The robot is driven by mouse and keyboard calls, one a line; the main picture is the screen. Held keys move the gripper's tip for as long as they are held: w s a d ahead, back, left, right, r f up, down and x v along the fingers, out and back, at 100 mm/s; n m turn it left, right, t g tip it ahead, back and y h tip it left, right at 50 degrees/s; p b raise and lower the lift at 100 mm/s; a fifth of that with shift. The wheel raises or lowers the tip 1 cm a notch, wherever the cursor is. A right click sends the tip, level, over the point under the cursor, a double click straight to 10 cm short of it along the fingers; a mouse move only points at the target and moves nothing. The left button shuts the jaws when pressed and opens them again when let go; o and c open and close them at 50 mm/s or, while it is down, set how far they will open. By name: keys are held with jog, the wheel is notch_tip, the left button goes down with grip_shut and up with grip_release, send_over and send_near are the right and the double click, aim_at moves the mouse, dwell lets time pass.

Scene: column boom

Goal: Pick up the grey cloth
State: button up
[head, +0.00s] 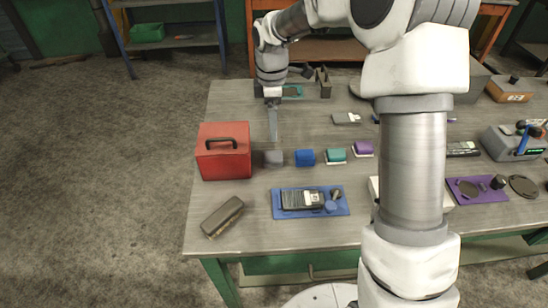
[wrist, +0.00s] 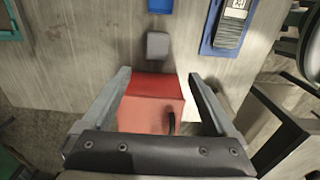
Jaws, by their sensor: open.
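The grey cloth (head: 273,158) is a small folded block on the workbench, just right of the red box (head: 223,165) in the head view. It also shows in the wrist view (wrist: 158,45), beyond my fingertips and past the red box. My gripper (head: 273,136) points down above the bench, on the far side of the cloth in the head view. In the wrist view my gripper (wrist: 160,74) is open and empty, with the red box showing between its fingers. I cannot tell the exact height above the cloth.
Blue (head: 305,158), teal (head: 336,156) and purple (head: 363,148) cloths lie in a row to the right. A blue tray (head: 281,210) holding a black device lies nearer the front edge. A dark case (head: 222,217) lies front left. The red box has a raised black handle.

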send_over(273, 156)
jog(key=f, duration=0.7)
jog(key=shift+s+a+f, duration=0.15)
jog(key=shift+s+f, duration=0.05)
jog(key=shift+f, duration=0.15)
jog(key=f, duration=0.5)
jog(key=shift+w+f+b, duration=0.3)
jog(key=c, duration=1.4)
jog(key=shift+c, duration=0.2)
jog(key=shift+r, duration=0.1)
jog(key=shift+r, duration=0.4)
jog(key=r, duration=0.2)
jog(key=d+r, duration=0.1)
jog(key=shift+s+r, duration=0.1)
jog(key=shift+r, duration=0.3)
jog(key=s+d+r, duration=0.4)
jog(key=d+r, duration=0.2)
jog(key=d, duration=0.4)
jog(key=shift+s+r+p, duration=0.15)
jog(key=shift+s+p, duration=0.05)
jog(key=shift+p, duration=0.1)
